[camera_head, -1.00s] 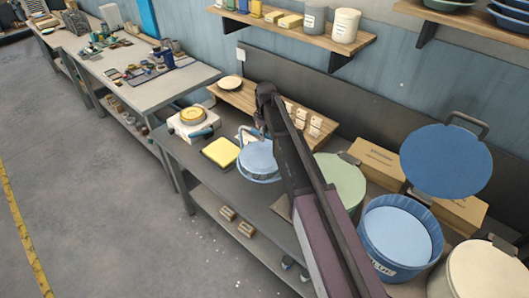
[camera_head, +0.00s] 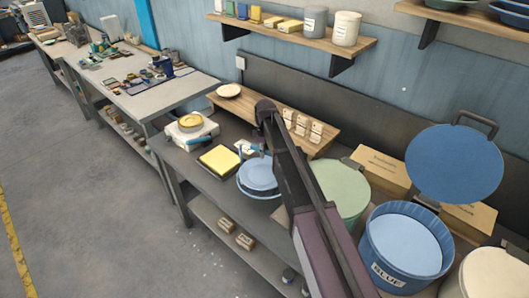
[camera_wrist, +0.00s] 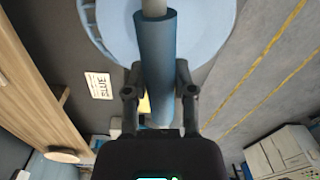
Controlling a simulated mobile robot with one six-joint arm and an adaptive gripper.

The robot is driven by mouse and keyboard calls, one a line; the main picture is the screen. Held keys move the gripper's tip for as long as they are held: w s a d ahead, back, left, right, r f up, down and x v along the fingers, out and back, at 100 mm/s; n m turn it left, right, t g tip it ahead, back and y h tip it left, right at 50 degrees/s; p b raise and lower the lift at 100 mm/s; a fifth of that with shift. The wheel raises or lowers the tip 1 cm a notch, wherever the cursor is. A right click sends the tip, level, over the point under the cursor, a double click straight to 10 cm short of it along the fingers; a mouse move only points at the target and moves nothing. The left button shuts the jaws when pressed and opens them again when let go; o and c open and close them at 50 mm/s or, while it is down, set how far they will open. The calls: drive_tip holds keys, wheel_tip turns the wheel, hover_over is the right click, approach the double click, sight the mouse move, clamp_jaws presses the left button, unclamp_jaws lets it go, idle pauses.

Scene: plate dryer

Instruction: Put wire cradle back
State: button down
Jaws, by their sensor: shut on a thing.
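In the head view the wire cradle shows as a blue rim (camera_head: 243,189) around a light blue disc (camera_head: 262,174), at the bench's front edge, left of my arm. In the wrist view the fingers of my gripper (camera_wrist: 159,80) are shut on the cradle's blue tubular handle (camera_wrist: 155,50), with the pale blue disc (camera_wrist: 215,28) beyond it. My arm hides the gripper in the head view. I cannot tell whether the cradle touches the bench. A blue tub (camera_head: 375,245) labelled BLUE stands at the right, with pale blue contents and its round blue lid (camera_head: 455,165) raised.
A yellow pad (camera_head: 219,159) and a white device (camera_head: 190,132) are left of the cradle. A green round lid (camera_head: 342,190) is right of my arm. Several tags stand on a wooden riser (camera_head: 320,132) behind. A cream container (camera_head: 490,275) is at the lower right.

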drive_tip(key=shift+f, duration=0.2)
drive_tip(key=shift+f+b, duration=3)
drive_tip(key=shift+b, duration=0.25)
drive_tip(key=shift+f, duration=0.25)
drive_tip(key=shift+s, duration=0.1)
drive_tip(key=shift+c, duration=1.8)
unclamp_jaws()
drive_tip(key=shift+r, duration=0.15)
wheel_tip(320, 180, up, 9)
drive_tip(key=p, duration=0.8)
drive_tip(key=shift+p, duration=0.3)
drive_tip(key=shift+r+p, duration=0.3)
drive_tip(key=shift+p, duration=0.1)
